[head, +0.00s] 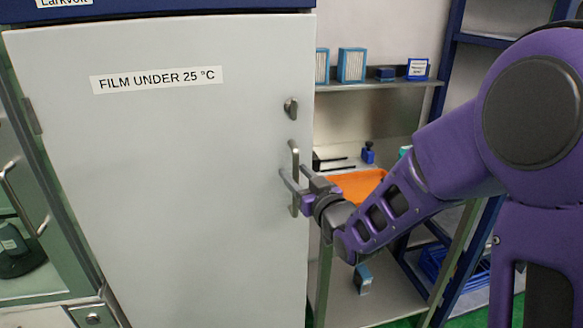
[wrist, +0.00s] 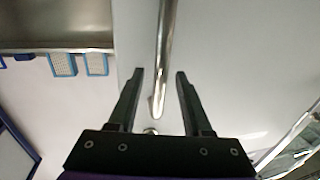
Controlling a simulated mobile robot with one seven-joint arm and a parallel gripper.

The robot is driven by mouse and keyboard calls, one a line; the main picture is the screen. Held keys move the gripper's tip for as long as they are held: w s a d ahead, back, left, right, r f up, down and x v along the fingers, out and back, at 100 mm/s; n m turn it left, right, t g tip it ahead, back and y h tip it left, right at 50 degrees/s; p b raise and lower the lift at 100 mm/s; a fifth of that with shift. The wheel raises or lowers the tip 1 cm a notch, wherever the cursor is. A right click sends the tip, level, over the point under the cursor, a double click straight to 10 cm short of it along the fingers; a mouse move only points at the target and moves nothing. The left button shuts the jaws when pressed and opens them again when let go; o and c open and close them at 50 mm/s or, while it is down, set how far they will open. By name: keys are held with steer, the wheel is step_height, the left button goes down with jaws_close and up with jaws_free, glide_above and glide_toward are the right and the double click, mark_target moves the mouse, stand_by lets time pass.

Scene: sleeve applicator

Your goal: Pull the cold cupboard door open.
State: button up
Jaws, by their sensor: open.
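The cold cupboard door (head: 160,200) is a large pale grey panel with a label reading "FILM UNDER 25 °C", and it looks shut. Its vertical metal handle (head: 294,158) is near the right edge, below a small lock knob (head: 291,108). My gripper (head: 287,177) is at the handle, with its fingers reaching toward the door. In the wrist view the handle bar (wrist: 165,60) runs down between the two open fingers (wrist: 160,75), with a gap visible on each side. I cannot tell how deep the bar sits between the fingers.
Right of the cupboard is a metal shelf (head: 385,85) with blue-edged boxes (head: 351,65). Below it an orange tray (head: 357,185) sits on a bench, partly behind my arm. A glass-fronted cabinet (head: 25,215) with a bar handle stands at the left.

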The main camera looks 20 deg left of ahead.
steer(key=shift+w+a, duration=0.2)
stand_by(0.3)
jaws_close()
stand_by(1.3)
